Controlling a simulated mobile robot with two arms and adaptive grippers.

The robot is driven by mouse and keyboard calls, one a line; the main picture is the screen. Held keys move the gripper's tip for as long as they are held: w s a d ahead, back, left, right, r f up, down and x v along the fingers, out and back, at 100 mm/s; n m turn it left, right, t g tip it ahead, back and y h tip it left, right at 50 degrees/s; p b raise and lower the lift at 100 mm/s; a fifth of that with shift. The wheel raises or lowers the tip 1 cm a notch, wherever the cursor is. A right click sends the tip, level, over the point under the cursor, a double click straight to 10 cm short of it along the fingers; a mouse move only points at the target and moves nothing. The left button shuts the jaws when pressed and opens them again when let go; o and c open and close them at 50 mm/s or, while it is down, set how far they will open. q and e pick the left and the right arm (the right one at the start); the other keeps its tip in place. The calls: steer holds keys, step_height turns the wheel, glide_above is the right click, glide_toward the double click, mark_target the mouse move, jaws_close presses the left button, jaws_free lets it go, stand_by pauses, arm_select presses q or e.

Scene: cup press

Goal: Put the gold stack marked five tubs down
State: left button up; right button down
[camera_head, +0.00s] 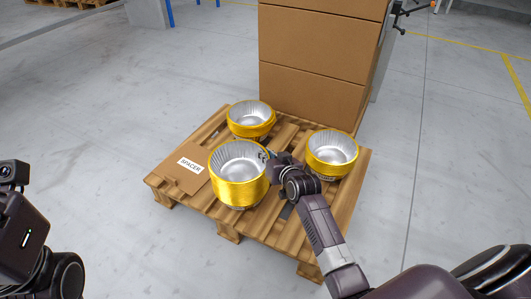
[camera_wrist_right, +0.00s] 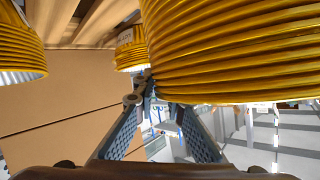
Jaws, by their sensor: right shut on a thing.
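Three stacks of silver tubs with gold ribbed rims show in the head view. The front stack (camera_head: 238,188) is at the near side of the pallet (camera_head: 228,231), the second stack (camera_head: 251,125) behind it, the third stack (camera_head: 332,160) to the right. My right gripper (camera_head: 269,157) is shut on the front stack at its right side. In the right wrist view this stack (camera_wrist_right: 235,50) fills the upper right, above the gripper's fingers (camera_wrist_right: 142,92). I cannot tell whether its base touches the pallet. No number is readable. Only part of my left arm shows at the left edge.
A brown sheet marked SPACER (camera_head: 184,168) lies on the pallet's left part. Tall cardboard boxes (camera_head: 312,98) stand at the pallet's back. The grey floor (camera_head: 100,130) around the pallet is clear on the left and front.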

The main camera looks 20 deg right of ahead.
steer(key=c, duration=2)
jaws_free()
